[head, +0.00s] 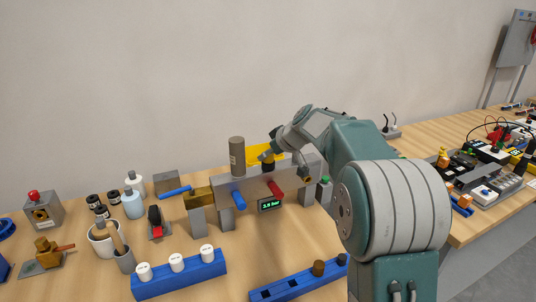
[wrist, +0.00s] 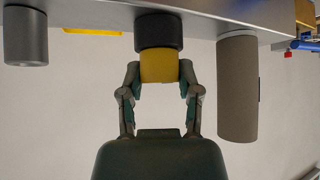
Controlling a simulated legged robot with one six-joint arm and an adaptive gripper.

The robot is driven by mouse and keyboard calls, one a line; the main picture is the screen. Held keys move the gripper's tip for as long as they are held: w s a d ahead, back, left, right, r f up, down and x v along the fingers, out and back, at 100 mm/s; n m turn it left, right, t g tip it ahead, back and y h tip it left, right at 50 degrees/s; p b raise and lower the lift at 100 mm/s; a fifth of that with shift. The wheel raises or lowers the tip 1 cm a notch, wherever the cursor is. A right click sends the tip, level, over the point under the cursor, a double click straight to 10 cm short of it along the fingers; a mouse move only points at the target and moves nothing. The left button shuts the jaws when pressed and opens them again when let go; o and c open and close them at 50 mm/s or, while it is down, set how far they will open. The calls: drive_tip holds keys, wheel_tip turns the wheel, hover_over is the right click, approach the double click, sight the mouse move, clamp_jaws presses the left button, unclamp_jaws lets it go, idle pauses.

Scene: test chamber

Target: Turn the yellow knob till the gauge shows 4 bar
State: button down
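The yellow knob (wrist: 159,66) sticks out from a black collar (wrist: 159,30) on the grey panel in the wrist view. My gripper (wrist: 159,76) has one finger on each side of it, and both fingertips appear to press on its sides. In the head view my gripper (head: 284,160) is at the top of the grey panel block (head: 255,187), and the knob is largely hidden there. The gauge (head: 270,204) is a small dark display with green digits on the block's front; it seems to read 3.5 bar, though the digits are tiny.
A grey-brown cylinder (head: 237,157) stands close beside the knob; it also shows in the wrist view (wrist: 238,88). A blue handle (head: 238,199) and a red handle (head: 275,188) project from the block's front. Bottles, racks and tools crowd the bench around it.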

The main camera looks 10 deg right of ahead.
drive_tip(key=shift+f, duration=0.1)
drive_tip(key=shift+m+t+h, duration=0.5)
drive_tip(key=shift+m+h, duration=0.5)
drive_tip(key=shift+m, duration=0.5)
drive_tip(key=shift+c, duration=1.5)
unclamp_jaws()
drive_tip(key=v, duration=1.1)
drive_tip(key=shift+s+r, duration=0.25)
